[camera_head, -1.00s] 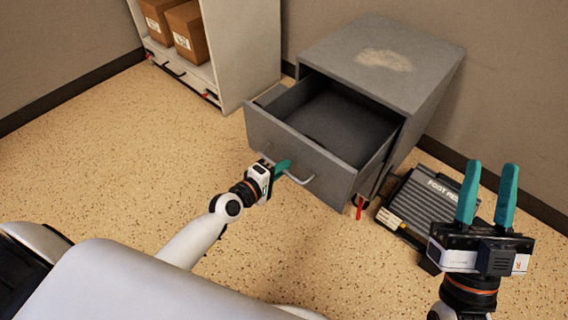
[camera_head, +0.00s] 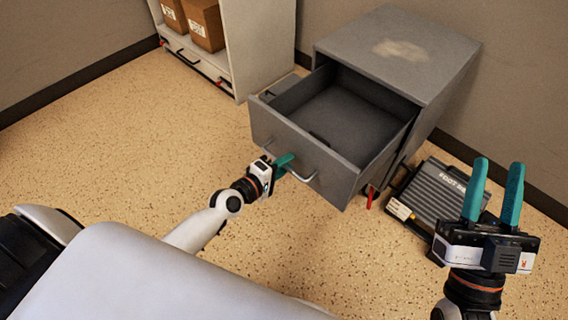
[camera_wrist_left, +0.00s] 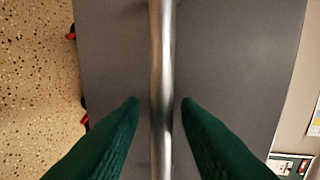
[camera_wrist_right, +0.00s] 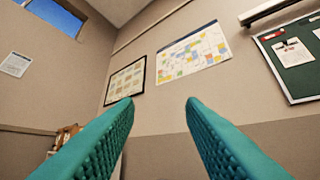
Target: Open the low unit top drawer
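The low unit (camera_head: 440,62) is a grey metal cabinet with a worn pale patch on its top. Its top drawer (camera_head: 345,112) stands far out, and the inside looks mostly empty, with a small dark slot in its floor. The drawer's front has a silver bar handle (camera_head: 303,177). My left gripper (camera_head: 284,164) is at this handle. In the left wrist view the handle bar (camera_wrist_left: 161,80) runs between the two green fingers (camera_wrist_left: 160,105), with a small gap on each side. My right gripper (camera_head: 494,192) is open, empty and raised, away from the drawer.
A grey foot rest (camera_head: 437,195) lies on the floor right of the drawer, below my right gripper. A red item (camera_head: 371,196) shows under the drawer. A white shelf unit (camera_head: 262,45) with cardboard boxes (camera_head: 203,22) stands at the back left. The speckled floor at left is clear.

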